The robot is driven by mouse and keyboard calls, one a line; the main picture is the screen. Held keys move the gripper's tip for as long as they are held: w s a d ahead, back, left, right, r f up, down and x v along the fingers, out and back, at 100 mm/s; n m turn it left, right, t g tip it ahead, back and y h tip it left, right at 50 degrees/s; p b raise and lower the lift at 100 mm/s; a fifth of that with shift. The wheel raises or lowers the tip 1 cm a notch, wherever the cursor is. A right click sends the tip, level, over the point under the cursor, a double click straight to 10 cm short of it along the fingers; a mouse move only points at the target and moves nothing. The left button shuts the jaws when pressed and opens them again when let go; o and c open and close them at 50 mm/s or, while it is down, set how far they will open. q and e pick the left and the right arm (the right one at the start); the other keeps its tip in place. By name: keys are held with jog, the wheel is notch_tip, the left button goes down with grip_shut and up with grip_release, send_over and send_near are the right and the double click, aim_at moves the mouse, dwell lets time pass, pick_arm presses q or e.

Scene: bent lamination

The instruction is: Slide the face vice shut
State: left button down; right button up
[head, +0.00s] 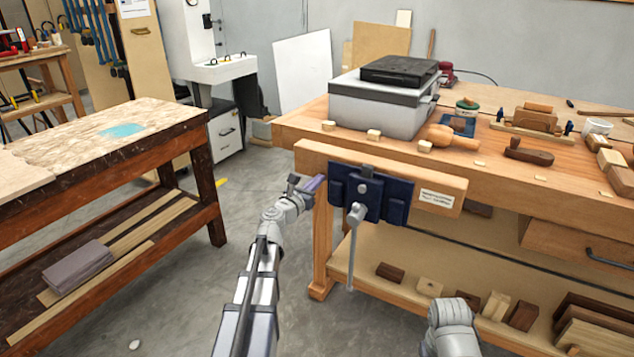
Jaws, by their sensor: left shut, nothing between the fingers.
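The face vice is on the front left of the workbench. Its wooden jaw (434,190) carries a dark blue metal plate (397,200), and a grey handle bar (352,248) hangs down from the screw. A gap shows between the jaw's left part and the bench front; its width is hard to judge. My left gripper (316,183) is shut and empty, just left of the blue plate and below the jaw's left end. I cannot tell whether it touches the vice. My right arm shows only as a grey link at the bottom; its gripper is out of view.
The workbench top (390,148) holds a grey case (376,106), a mallet (455,137), planes and small blocks. A lower shelf (400,283) holds wood offcuts. A second table (85,160) stands at left, with clear floor (250,215) between.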

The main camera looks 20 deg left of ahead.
aim_at(327, 171)
pick_arm(q)
jog(key=w, duration=0.6)
jog(key=shift+w+d, duration=0.15)
jog(key=shift+w, duration=0.15)
jog(key=shift+r, duration=0.1)
pick_arm(e)
jog(key=shift+s, duration=0.1)
pick_arm(q)
jog(key=shift+s+d, duration=0.1)
jog(key=shift+s, duration=0.35)
jog(key=s+a, duration=0.1)
jog(key=s, duration=1.3)
pick_arm(e)
jog(key=shift+s+a, duration=0.3)
jog(key=shift+a, duration=0.3)
pick_arm(q)
jog(key=shift+a, duration=0.1)
